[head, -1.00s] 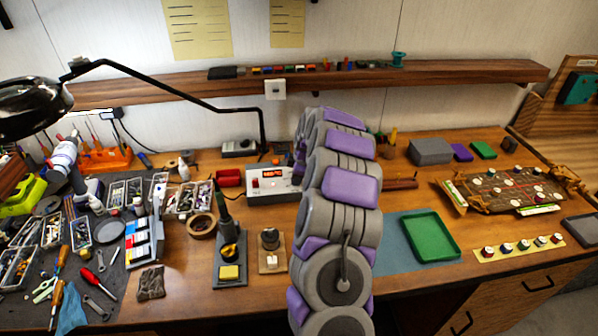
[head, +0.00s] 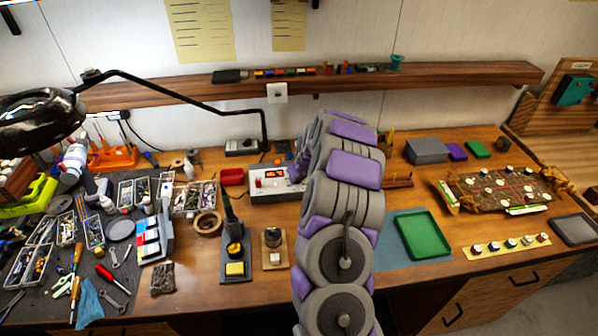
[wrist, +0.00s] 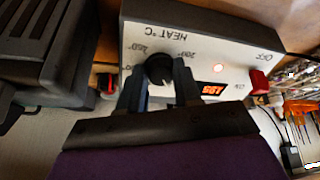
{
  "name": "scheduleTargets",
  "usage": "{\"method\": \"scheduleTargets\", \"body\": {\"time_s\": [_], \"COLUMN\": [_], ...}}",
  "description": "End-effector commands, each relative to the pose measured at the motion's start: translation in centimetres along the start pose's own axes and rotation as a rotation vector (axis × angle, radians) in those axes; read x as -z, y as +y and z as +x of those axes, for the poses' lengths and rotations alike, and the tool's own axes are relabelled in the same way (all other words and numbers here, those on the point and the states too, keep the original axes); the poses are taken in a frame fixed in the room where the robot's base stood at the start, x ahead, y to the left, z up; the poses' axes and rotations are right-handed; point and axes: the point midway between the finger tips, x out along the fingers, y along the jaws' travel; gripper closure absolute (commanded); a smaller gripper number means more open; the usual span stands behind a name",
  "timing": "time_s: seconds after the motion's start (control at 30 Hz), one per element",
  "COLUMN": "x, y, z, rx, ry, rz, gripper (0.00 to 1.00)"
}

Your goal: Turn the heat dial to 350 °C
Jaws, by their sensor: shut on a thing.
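The heat station (head: 262,192) is a white box with a grey top edge at the back of the bench. In the wrist view its panel (wrist: 205,52) appears upside down, with "HEAT °C", "200" and "250" printed around a black round heat dial (wrist: 160,68). A red lit display (wrist: 212,89) shows digits too blurred to read surely. A small red light glows above it, and a red switch (wrist: 260,80) sits by "OFF". My gripper (wrist: 159,80) is shut on the dial, one dark finger on each side. In the head view my arm hides the dial and gripper.
A soldering iron stand (head: 236,250) and a small wooden block with a dark knob (head: 274,245) stand in front of the station. A green tray (head: 424,235) lies to the right. A dark ribbed case (wrist: 45,45) is close beside the station in the wrist view.

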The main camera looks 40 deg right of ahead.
Motion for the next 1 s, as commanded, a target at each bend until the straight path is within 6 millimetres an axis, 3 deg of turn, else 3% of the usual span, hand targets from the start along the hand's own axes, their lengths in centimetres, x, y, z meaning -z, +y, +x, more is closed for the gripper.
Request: {"method": "scheduleTargets", "body": {"time_s": [1.0], "x": [0.19], "y": [-0.17], "z": [-0.38], "rx": [-0.121], "ry": [0.076], "rz": [0.902], "gripper": [0.97]}}
